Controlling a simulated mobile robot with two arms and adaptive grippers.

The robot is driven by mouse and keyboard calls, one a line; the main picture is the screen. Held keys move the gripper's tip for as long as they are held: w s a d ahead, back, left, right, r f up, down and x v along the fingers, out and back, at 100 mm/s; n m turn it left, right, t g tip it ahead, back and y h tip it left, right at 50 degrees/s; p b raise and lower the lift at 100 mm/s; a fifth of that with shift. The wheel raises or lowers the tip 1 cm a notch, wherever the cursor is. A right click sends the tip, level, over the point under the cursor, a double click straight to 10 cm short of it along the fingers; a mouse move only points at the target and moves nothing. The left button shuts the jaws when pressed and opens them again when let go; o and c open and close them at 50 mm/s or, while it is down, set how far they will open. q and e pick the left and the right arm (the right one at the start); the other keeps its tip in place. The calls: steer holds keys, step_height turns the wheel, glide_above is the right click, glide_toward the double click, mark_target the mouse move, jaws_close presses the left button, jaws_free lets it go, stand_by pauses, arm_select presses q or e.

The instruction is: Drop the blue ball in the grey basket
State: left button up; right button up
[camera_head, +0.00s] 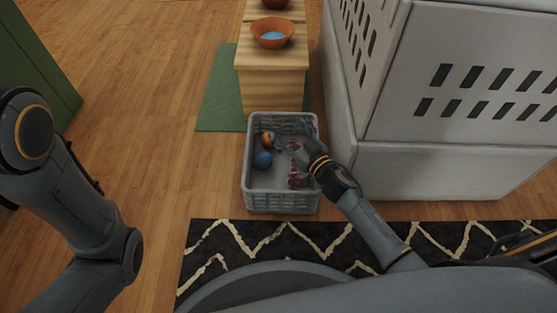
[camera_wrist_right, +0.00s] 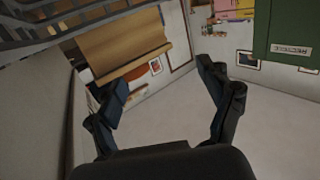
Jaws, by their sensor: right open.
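The grey basket (camera_head: 248,190) stands on the wooden floor in the middle of the head view. The blue ball (camera_head: 262,160) lies inside it, toward the left wall. My right gripper (camera_head: 291,136) is over the right part of the basket, to the right of the ball and apart from it. Its fingers are spread with nothing between them, as the right wrist view (camera_wrist_right: 163,88) also shows. The ball does not show in that wrist view. My left arm is at the left of the head view; its gripper is out of frame.
The basket also holds an orange and dark ball (camera_head: 267,138) and a red patterned item (camera_head: 294,170). A wooden stand (camera_head: 272,83) with an orange bowl (camera_head: 272,42) is behind it. A white perforated crate (camera_head: 440,165) stands close on the right. Open floor lies left.

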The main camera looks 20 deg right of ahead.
step_height(320, 180, up, 10)
stand_by(0.5)
